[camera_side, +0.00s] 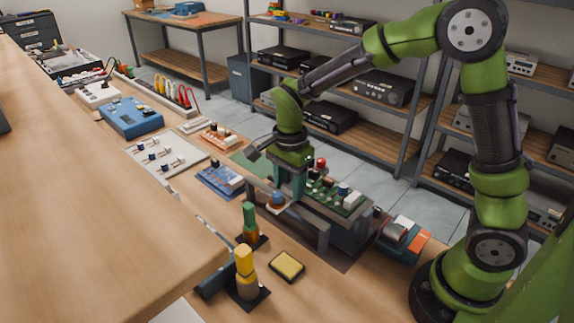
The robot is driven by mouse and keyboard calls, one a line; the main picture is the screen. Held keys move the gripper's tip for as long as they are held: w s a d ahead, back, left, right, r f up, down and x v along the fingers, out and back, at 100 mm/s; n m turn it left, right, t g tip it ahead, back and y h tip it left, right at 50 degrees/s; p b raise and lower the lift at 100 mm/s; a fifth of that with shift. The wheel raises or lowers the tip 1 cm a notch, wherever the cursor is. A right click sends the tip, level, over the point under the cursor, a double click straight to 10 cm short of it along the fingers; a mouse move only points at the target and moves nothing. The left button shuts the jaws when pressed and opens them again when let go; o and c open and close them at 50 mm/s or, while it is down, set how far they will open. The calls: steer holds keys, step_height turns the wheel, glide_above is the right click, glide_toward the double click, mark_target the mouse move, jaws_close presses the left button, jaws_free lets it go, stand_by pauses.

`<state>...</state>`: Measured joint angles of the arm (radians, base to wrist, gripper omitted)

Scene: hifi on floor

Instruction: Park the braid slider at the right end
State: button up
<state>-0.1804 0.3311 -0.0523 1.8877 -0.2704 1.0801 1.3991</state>
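My gripper (290,183) points down over the left part of a raised green circuit board (325,192). Its fingertips are small and partly merge with the board's parts, so I cannot tell whether they are open or touch anything.
A grey stand (322,232) holds the board. In front are a yellow-topped holder (245,268), a green-topped holder (249,220) and a yellow pad (287,265). A blue and orange device (403,240) stands right of the stand. A wooden top (90,210) fills the left foreground.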

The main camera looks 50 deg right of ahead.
jaws_close()
steer(key=w, duration=1.2)
steer(key=o, duration=0.9)
jaws_free()
steer(key=shift+s, duration=0.1)
step_height(320, 180, up, 17)
